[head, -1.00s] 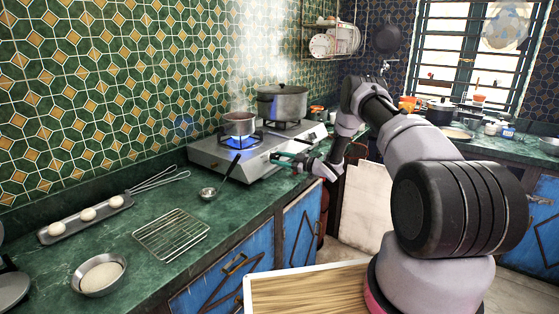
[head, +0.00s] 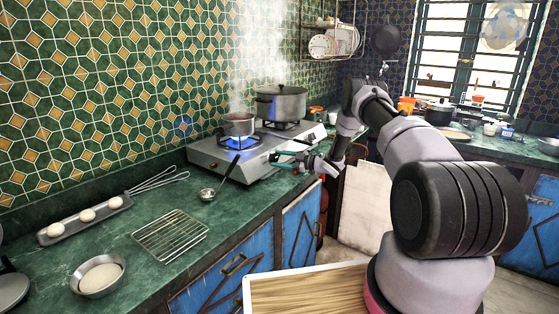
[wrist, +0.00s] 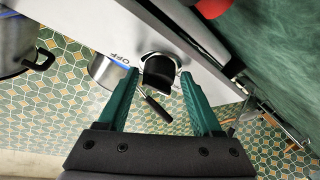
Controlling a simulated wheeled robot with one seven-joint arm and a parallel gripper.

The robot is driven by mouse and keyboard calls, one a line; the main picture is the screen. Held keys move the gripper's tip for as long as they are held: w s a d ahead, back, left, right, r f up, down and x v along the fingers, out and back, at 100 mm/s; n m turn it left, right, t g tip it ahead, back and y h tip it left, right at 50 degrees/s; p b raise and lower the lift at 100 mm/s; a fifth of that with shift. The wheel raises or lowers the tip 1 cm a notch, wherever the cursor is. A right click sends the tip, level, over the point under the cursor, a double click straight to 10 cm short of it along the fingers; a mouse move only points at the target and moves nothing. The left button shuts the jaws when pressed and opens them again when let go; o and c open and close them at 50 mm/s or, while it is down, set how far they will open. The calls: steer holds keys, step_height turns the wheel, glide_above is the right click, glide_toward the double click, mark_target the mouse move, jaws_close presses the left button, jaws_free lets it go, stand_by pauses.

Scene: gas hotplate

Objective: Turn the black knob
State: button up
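The black knob (wrist: 159,70) shows in the wrist view on the pale metal front of the stove, beside a printed "OFF" mark. My gripper (wrist: 159,76) has two green fingers standing apart, one on each side of the knob, with a gap visible on both sides. In the head view my gripper (head: 283,158) is at the front face of the two-burner stove (head: 215,156). The knob cannot be made out there. A blue flame burns under the small pot (head: 238,128).
A large lidded pot (head: 282,105) stands on the rear burner. A dark handle sticks out from the small pot toward the counter front. Steam rises above the pots.

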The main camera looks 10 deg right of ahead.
steer(key=shift+o, duration=0.2)
steer(key=v, duration=1)
steer(key=shift+s+d, duration=0.2)
steer(key=shift+d, duration=0.15)
